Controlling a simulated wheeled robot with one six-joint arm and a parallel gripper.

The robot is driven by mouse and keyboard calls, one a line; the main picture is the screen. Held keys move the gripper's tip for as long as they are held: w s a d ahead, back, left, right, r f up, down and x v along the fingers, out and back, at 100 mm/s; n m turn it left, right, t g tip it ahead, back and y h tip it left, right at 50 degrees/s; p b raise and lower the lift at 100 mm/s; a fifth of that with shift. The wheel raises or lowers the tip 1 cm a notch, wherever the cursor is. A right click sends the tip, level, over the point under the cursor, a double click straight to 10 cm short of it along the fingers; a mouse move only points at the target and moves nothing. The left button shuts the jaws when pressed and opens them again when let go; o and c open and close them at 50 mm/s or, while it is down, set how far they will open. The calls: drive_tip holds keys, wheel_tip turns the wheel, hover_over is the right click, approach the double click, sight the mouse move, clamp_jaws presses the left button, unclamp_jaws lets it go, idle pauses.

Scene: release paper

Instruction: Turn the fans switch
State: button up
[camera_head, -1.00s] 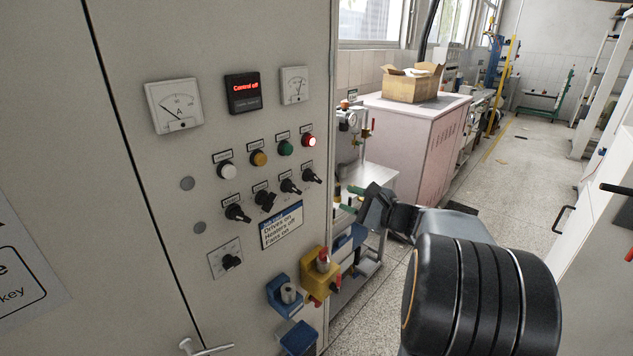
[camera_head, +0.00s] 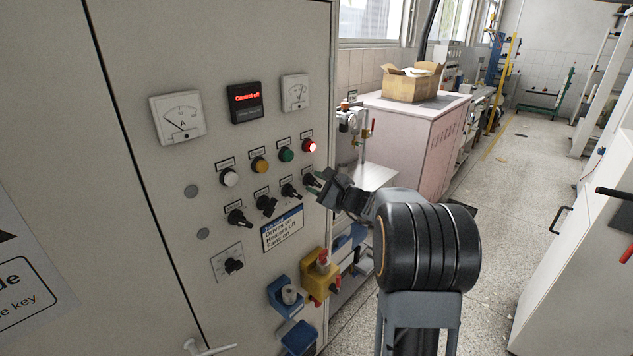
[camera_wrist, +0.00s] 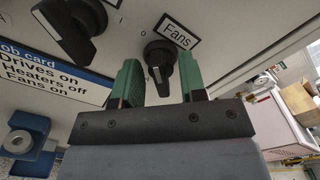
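The fans switch (camera_wrist: 161,62) is a black rotary knob under a white "Fans" label in the wrist view. Its pointer end is turned downward, slightly tilted. My gripper (camera_wrist: 160,72) is open, with its green fingers on either side of the knob and a little short of the panel. I cannot tell whether they touch it. In the head view, my gripper (camera_head: 316,185) is at the rightmost switch of the lower row and mostly hides it. The job card (camera_head: 282,228) reads drives on, heaters off, fans on.
Other black switches (camera_head: 267,206) sit left of my gripper, below a row of lamps with the red one (camera_head: 309,146) lit. The display (camera_head: 245,102) reads "Control off". Blue and yellow fittings (camera_head: 321,276) jut out below. Open floor lies to the right.

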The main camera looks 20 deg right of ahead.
drive_tip(key=shift+w+a, duration=0.1)
drive_tip(key=shift+w, duration=0.1)
drive_tip(key=shift+c, duration=0.3)
drive_tip(key=c, duration=0.6)
